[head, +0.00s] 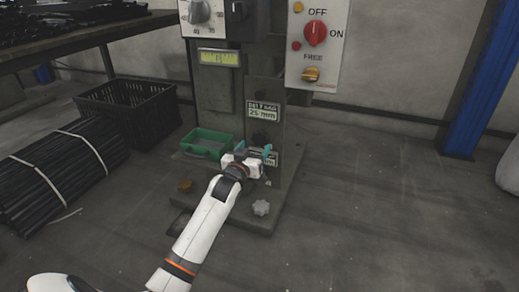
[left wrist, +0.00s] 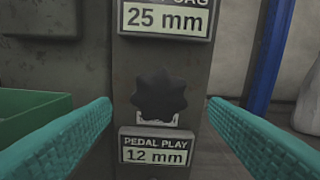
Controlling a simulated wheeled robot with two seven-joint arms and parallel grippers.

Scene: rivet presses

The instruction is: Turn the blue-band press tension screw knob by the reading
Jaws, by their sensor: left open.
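A dark star-shaped knob (left wrist: 160,95) sits on the grey press column (left wrist: 100,75), between a 25 mm plate (left wrist: 165,22) and a PEDAL PLAY 12 mm plate (left wrist: 156,150). In the head view the upper plate (head: 263,111) looks like BELT SAG 25 mm. No blue band shows on the press, and no plate naming a tension screw is readable. My left gripper (head: 254,151) is open and empty in front of the column. In the left wrist view its teal fingers (left wrist: 160,106) stand either side of the knob, apart from it. My right gripper is not in view.
A green tray (head: 187,142) is left of my gripper. A pale star knob (head: 261,208) and a brass knob (head: 184,186) are low on the base. A display (head: 219,58), dial (head: 199,11) and red switch (head: 315,33) are above. The right floor is clear.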

